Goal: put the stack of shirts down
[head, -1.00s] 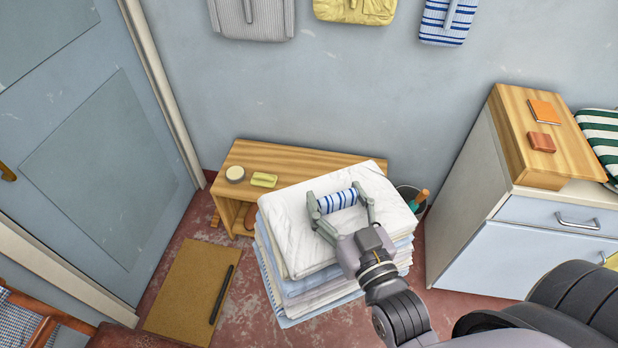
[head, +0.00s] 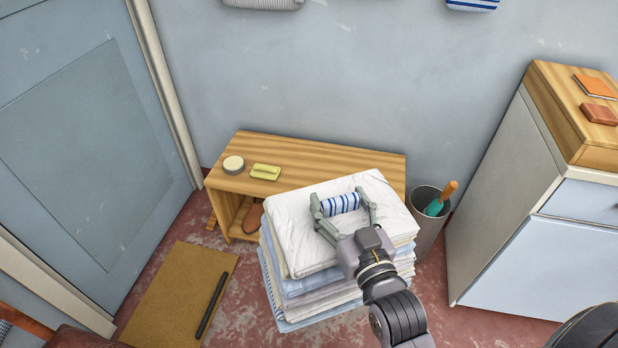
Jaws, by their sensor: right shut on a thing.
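The stack of shirts (head: 291,238) is a thick pile of folded white and pale blue cloth in the middle of the view. A blue-and-white striped roll (head: 341,203) lies across its top. My right gripper (head: 340,204) is over the top of the stack, with its two fingers shut on the ends of this roll. The stack is in front of a low wooden bench (head: 320,158) and hides part of its front. I cannot tell whether the bottom of the stack touches the red floor. My left gripper is not in view.
A round tin (head: 233,165) and a yellow-green block (head: 265,172) sit on the bench's left end; its middle and right are clear. A grey bin (head: 428,228) stands right of the bench, near a cabinet (head: 510,225). A brown mat (head: 178,290) lies at left.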

